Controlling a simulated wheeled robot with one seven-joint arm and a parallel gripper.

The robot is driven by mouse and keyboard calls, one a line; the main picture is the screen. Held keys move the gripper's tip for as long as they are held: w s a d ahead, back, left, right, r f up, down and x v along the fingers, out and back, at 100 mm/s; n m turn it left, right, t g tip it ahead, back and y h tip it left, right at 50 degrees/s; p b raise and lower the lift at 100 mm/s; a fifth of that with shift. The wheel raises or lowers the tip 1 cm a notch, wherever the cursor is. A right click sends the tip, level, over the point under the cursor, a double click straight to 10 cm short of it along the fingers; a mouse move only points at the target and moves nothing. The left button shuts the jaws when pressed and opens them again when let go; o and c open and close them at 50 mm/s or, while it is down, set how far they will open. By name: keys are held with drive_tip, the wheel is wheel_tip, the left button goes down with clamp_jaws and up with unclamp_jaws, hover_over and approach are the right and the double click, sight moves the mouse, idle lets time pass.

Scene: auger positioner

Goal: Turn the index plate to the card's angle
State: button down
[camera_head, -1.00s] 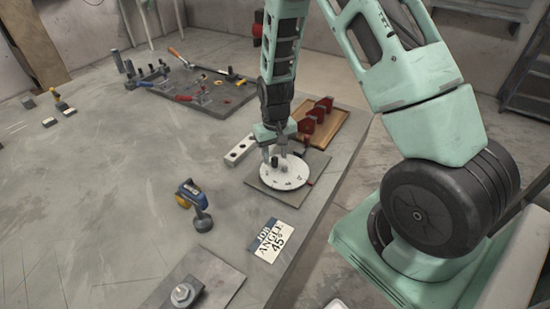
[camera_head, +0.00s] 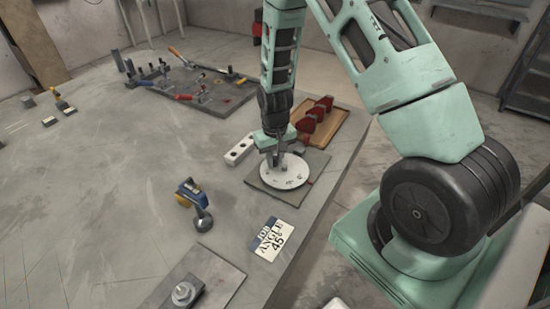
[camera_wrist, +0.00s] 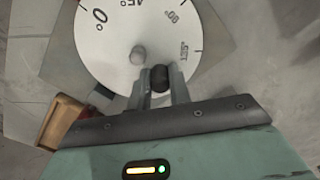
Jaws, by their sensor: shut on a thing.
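The index plate (camera_head: 284,180) is a white disc with angle marks, lying on a square grey base (camera_head: 262,188) near the table's right edge. In the wrist view the plate (camera_wrist: 115,40) shows 0°, 45°, 90° and 135° marks, with a pale round post (camera_wrist: 138,55) standing on it. My gripper (camera_head: 280,165) points down over the plate; in the wrist view its fingers (camera_wrist: 160,85) are shut on a black knob (camera_wrist: 159,75) beside the post. The card (camera_head: 268,242) lies in front of the plate and reads "JOB ANGLE 45°".
A wooden tray (camera_head: 335,118) with red blocks (camera_head: 318,108) stands behind the plate. A white bar with holes (camera_head: 240,150) lies left of it. A blue and yellow tool (camera_head: 192,196) stands on the table. A tool board (camera_head: 220,100) lies farther back. The table's left middle is clear.

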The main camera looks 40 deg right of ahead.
drive_tip(key=n, duration=0.3)
drive_tip(key=a+n, duration=0.1)
drive_tip(key=shift+s+n, duration=0.3)
drive_tip(key=shift+s, duration=0.05)
drive_tip(key=shift+s+a+n, duration=0.2)
drive_tip(key=shift+s+n, duration=0.05)
drive_tip(key=shift+n, duration=0.7)
drive_tip(key=shift+s+a+n, duration=0.15)
drive_tip(key=shift+s+n, duration=0.05)
drive_tip(key=shift+n, duration=0.75)
drive_tip(key=c, duration=1.3)
unclamp_jaws()
drive_tip(key=shift+r, duration=0.1)
